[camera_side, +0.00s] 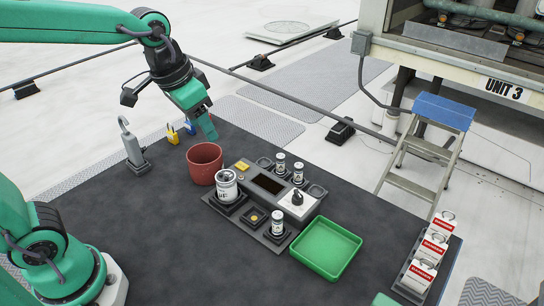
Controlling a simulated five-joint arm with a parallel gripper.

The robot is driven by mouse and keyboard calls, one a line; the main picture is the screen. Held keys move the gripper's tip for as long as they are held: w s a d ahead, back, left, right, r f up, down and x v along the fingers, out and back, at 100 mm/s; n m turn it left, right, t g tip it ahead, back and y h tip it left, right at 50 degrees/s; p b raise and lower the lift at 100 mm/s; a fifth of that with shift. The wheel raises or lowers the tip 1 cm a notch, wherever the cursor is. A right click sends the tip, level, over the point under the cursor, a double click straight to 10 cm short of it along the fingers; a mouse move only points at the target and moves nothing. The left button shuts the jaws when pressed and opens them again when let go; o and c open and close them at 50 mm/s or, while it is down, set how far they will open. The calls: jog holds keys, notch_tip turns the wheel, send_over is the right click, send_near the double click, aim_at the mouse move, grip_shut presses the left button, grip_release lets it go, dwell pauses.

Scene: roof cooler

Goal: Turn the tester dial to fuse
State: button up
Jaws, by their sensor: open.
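The tester (250,200) is a grey unit with a dark screen on the dark mat. Its dial (297,198) is a black knob on a white panel at the tester's right side. The dial's markings are too small to read, so I cannot tell which setting it points at. My gripper (207,128) is open and empty, pointing down above the mat's back left part, behind the red cup (205,168). It is up and to the left of the dial, well apart from it.
Several white cans, including a large one (227,188), stand in holders around the screen. A green tray (326,248) is right of the tester. Padlocks (173,135) and a grey upright tool (131,147) are at left. Danger tags (424,269) stand at right. Front mat is clear.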

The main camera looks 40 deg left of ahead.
jog(key=w+d+f+m+g, duration=0.2)
jog(key=w+d+f, duration=0.3)
jog(key=w+d, duration=0.3)
jog(key=m+g, duration=0.2)
send_over(298, 193)
jog(key=shift+y, duration=0.3)
notch_tip(298, 193, down, 8)
jog(key=shift+f, duration=0.1)
jog(key=shift+f, duration=3.9)
jog(key=c, duration=1)
